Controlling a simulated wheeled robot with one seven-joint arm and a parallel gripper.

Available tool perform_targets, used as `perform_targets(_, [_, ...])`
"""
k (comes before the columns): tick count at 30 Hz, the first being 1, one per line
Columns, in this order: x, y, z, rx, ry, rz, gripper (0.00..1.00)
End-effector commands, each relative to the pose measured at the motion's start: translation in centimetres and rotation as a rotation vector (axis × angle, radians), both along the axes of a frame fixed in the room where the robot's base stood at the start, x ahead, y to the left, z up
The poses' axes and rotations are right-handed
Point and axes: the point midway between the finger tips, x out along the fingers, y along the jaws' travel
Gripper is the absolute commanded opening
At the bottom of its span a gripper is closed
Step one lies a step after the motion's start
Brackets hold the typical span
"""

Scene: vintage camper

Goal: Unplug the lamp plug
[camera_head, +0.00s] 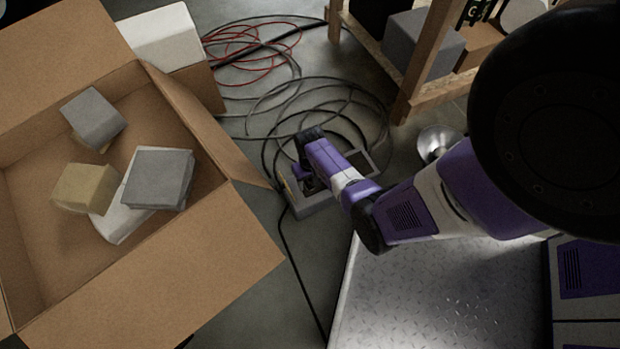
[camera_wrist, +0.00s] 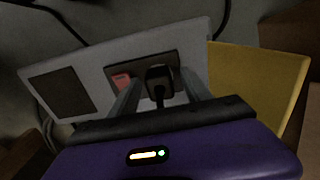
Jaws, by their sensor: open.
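A black plug (camera_wrist: 160,80) sits in a dark socket panel on a grey power box (camera_wrist: 105,65), with its cord running toward my gripper. My gripper (camera_wrist: 160,88) is open, with one grey finger on each side of the plug; I cannot tell whether either finger touches it. In the head view my gripper (camera_head: 306,180) reaches down over the power box (camera_head: 313,206) on the floor. My arm hides much of the box there, and the plug cannot be made out.
A red switch (camera_wrist: 121,81) sits left of the plug, and a yellow panel (camera_wrist: 255,90) adjoins the box. Loose black cables (camera_head: 290,95) coil on the floor behind. An open cardboard box (camera_head: 150,285) with several blocks stands left. A metal tread plate (camera_head: 430,300) is in front.

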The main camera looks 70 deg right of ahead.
Motion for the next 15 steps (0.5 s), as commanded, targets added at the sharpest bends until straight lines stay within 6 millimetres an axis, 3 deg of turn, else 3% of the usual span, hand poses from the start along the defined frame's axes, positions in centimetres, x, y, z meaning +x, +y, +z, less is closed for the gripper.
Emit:
perform_targets(5, [-0.01,-0.01,-0.02,0.000,0.000,0.000,0.54])
perform_targets(13, [-0.01,-0.01,-0.01,0.000,0.000,-0.001,0.01])
perform_targets(15, [-0.01,-0.01,-0.01,0.000,0.000,-0.001,0.00])
